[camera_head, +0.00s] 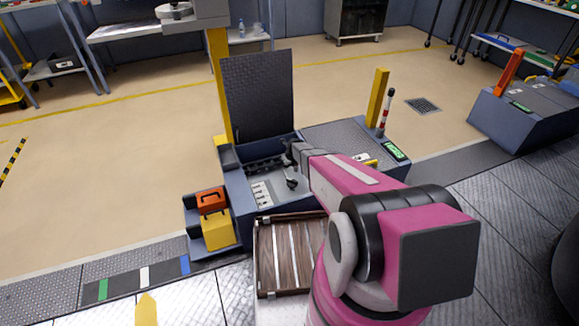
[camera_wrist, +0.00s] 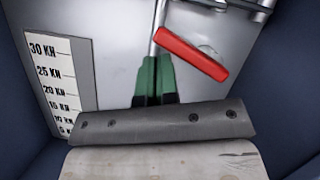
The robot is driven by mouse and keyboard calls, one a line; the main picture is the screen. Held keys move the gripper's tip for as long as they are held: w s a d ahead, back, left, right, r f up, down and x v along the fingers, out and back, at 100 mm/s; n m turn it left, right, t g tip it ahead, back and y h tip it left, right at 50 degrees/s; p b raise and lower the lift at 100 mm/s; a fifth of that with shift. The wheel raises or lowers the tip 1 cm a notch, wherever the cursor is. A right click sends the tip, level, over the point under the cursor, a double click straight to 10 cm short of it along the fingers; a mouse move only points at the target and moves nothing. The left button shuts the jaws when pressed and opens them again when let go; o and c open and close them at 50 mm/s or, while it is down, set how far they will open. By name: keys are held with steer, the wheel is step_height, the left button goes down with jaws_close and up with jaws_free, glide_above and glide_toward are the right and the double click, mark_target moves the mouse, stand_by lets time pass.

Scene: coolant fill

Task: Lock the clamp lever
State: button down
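The clamp lever looks to be the red bar (camera_wrist: 192,53) in the wrist view, tilted down to the right over a light metal panel. My gripper (camera_wrist: 154,62) is just left of and below the red bar. Its green fingers stand close together with only a thin seam between them, and look shut. The red bar is outside the fingers. A thin metal rod (camera_wrist: 158,25) runs upward from behind the fingertips; whether they touch it I cannot tell. In the head view my arm reaches into an open blue-grey station (camera_head: 236,191), and the fingers and red bar are not clear there.
A white force scale (camera_wrist: 55,85) is left of my fingers, with dark blue walls on both sides. The station's raised lid (camera_head: 258,95) stands behind my arm. An orange box (camera_head: 211,200) and a yellow box (camera_head: 218,232) are at left, a wooden crate (camera_head: 262,270) in front.

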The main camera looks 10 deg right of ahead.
steer(key=shift+w+a, duration=0.25)
steer(key=shift+w, duration=0.65)
steer(key=shift+r, duration=0.1)
steer(key=v, duration=1)
steer(key=shift+s+r, duration=0.15)
steer(key=shift+r, duration=0.15)
